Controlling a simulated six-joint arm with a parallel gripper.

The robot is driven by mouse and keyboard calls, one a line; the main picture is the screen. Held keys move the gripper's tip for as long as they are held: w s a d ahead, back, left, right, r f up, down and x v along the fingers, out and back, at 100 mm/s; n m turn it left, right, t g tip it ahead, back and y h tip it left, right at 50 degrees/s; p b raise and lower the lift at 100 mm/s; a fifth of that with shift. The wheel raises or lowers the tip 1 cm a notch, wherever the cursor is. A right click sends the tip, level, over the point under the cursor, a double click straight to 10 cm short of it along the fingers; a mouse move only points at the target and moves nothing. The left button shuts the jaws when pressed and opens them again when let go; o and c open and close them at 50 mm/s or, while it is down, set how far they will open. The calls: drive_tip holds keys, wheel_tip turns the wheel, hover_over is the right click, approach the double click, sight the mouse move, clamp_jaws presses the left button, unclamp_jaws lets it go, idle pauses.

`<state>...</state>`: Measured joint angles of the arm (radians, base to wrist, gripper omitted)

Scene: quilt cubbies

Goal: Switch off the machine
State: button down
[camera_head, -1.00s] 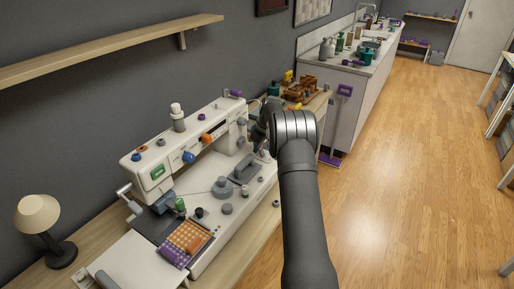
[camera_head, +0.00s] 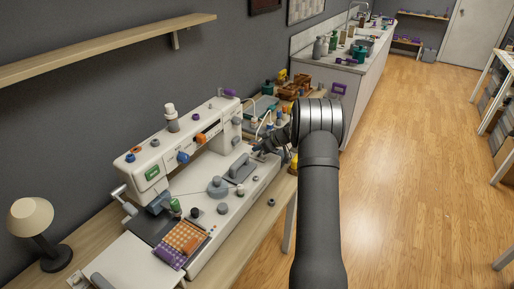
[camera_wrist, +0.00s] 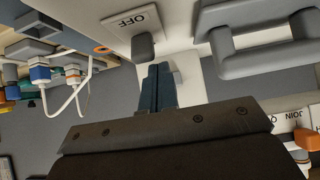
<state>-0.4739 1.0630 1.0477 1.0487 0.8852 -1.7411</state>
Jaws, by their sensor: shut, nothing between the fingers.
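A white sewing machine (camera_head: 196,150) stands on a wooden table, with its base stretching toward my gripper. In the wrist view a white plate (camera_wrist: 116,24) lettered OFF shows at the top, with a grey switch knob (camera_wrist: 143,46) at its edge. My gripper (camera_wrist: 158,72) is shut and empty, its dark blue fingertips close beside the knob; I cannot tell if they touch it. In the head view my gripper (camera_head: 258,147) is small and dark at the right end of the machine's base. The switch cannot be made out in the head view.
A grey handle (camera_wrist: 262,42) stands beside the OFF plate. Small bottles and thin white looped tubes (camera_wrist: 66,98) show at the left of the wrist view. A lamp (camera_head: 36,232) stands at the table's left. Open wooden floor (camera_head: 410,180) lies to the right.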

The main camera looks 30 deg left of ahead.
drive_tip(key=shift+d, duration=0.1)
drive_tip(key=shift+d+r, duration=0.35)
drive_tip(key=shift+d, duration=0.25)
drive_tip(key=d+r, duration=0.4)
drive_tip(key=d, duration=0.5)
drive_tip(key=shift+r, duration=0.25)
drive_tip(key=shift+a, duration=0.1)
